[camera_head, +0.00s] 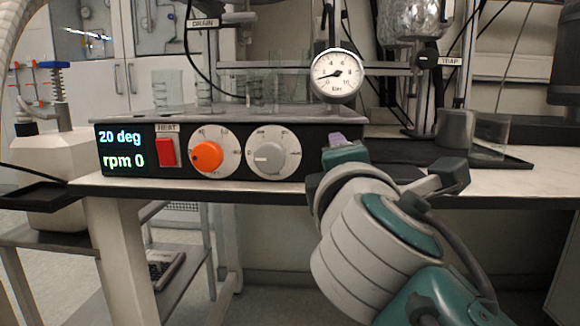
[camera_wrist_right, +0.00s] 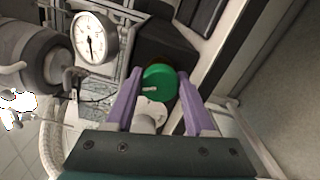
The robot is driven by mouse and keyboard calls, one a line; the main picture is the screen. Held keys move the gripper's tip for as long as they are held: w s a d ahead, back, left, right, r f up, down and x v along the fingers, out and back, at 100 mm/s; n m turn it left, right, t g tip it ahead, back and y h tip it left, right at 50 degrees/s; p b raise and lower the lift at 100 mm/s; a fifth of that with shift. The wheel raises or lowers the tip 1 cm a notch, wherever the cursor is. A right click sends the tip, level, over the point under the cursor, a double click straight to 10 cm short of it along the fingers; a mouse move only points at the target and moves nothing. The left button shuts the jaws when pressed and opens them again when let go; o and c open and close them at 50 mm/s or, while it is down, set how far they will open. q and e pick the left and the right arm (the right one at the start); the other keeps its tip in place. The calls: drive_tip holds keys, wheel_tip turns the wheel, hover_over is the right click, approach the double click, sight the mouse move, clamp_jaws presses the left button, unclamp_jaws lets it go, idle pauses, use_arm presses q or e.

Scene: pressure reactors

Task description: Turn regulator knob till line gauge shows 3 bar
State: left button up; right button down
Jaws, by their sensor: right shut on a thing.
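The line gauge (camera_head: 337,75) is a round white dial above the control box, with a scale from 0 to 10 bar. Its needle points left, near the low end; the exact reading is too small to tell. It also shows in the right wrist view (camera_wrist_right: 93,38). The green regulator knob (camera_wrist_right: 160,82) lies between the purple fingers of my right gripper (camera_wrist_right: 159,90), which is shut on it. In the head view my right gripper (camera_head: 336,140) is at the box's right end, mostly covered by its own wrist, and the knob is hidden. My left gripper is not in view.
The control box reads 20 deg and rpm 0. It carries a red switch (camera_head: 166,152), an orange knob (camera_head: 207,156) and a grey knob (camera_head: 268,156) left of my gripper. Glass beakers (camera_head: 167,90) stand behind it. A dark tray (camera_head: 500,160) lies to the right.

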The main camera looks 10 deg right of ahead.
drive_tip(key=shift+m, duration=0.4)
drive_tip(key=shift+c, duration=1.3)
unclamp_jaws()
drive_tip(key=v, duration=1)
drive_tip(key=shift+p, duration=0.45)
drive_tip(key=shift+d+r, duration=0.1)
